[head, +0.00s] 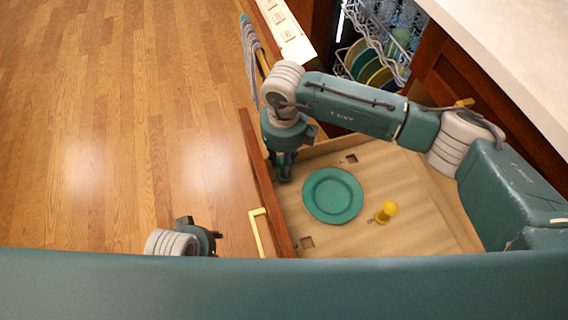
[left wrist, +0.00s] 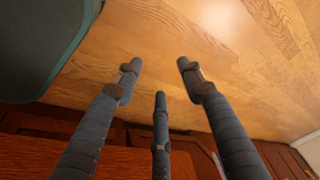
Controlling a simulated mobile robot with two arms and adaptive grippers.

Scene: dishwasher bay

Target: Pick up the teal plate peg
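A round teal plate (head: 333,195) lies flat in the open wooden drawer. A yellow peg (head: 387,211) is on the drawer bottom to the right of the plate. I cannot make out a teal peg. My left gripper (head: 213,235) is outside the drawer at the lower left, over the floor. In the left wrist view its fingers (left wrist: 160,80) are spread with nothing between them. My right gripper (head: 281,168), on the arm from the right, points down beside the drawer's front panel, left of the plate. Its fingers are small and dark, so their opening is unclear.
The drawer's front panel (head: 268,190) has a yellow handle (head: 257,232). Two dark square holes (head: 350,158) show in the drawer bottom. Behind is an open dishwasher rack (head: 375,62) with dishes. A pale countertop (head: 510,50) is at upper right. The wooden floor (head: 110,130) at left is clear.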

